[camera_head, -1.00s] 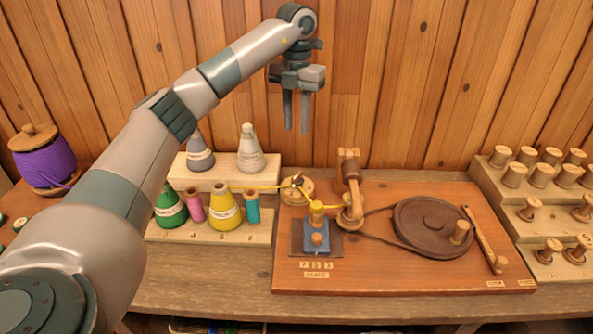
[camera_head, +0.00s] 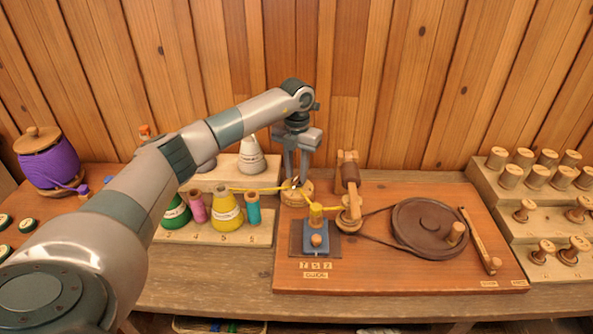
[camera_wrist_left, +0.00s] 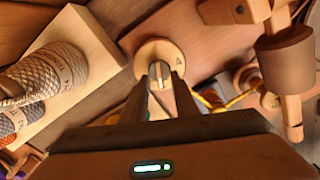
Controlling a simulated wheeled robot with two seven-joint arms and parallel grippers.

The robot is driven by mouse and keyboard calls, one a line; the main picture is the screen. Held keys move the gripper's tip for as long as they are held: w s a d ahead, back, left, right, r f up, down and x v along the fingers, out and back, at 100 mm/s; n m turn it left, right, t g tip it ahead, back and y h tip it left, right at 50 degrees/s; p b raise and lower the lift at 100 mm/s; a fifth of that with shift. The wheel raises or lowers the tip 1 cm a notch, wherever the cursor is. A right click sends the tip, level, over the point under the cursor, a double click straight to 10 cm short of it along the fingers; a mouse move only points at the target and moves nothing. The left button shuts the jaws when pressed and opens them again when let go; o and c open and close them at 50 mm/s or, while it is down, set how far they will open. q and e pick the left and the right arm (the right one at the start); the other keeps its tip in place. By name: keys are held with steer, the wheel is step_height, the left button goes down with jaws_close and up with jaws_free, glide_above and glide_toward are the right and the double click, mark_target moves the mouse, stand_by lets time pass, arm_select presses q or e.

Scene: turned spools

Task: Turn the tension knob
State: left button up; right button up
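The tension knob (camera_head: 297,195) is a round wooden dial with a raised grip, at the back left of the reddish board. In the left wrist view the dial (camera_wrist_left: 175,53) lies straight ahead, with its grip (camera_wrist_left: 160,73) between or just beyond my fingertips. My left gripper (camera_head: 296,177) points down over the dial, fingers apart. In the wrist view (camera_wrist_left: 157,88) its fingers stand on either side of the grip's line; I cannot tell whether they touch it. My right gripper is in neither view.
A yellow thread (camera_head: 255,190) runs past the dial to the blue guide block (camera_head: 316,237). A wooden post (camera_head: 349,178) stands close right of the dial. The cone rack (camera_head: 265,168) is at left, the large wheel (camera_head: 429,225) at right.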

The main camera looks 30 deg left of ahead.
arm_select(q)
steer(key=shift+f, duration=0.45)
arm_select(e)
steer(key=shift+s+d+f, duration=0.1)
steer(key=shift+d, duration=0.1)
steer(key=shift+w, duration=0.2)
arm_select(q)
jaws_close()
steer(key=m+b, duration=0.2)
steer(key=m, duration=0.1)
steer(key=shift+a, duration=0.1)
steer(key=m+b, duration=0.2)
steer(key=m, duration=0.2)
steer(key=shift+w+a, duration=0.1)
steer(key=shift+a, duration=0.05)
steer(key=shift+r+m+b, duration=0.1)
steer(key=shift+m+b, duration=0.5)
steer(key=shift+m, duration=0.9)
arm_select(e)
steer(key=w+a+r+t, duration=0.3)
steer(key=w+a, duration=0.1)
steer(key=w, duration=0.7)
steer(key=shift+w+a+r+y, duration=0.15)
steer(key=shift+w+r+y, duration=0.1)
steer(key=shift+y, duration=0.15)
arm_select(q)
jaws_free()
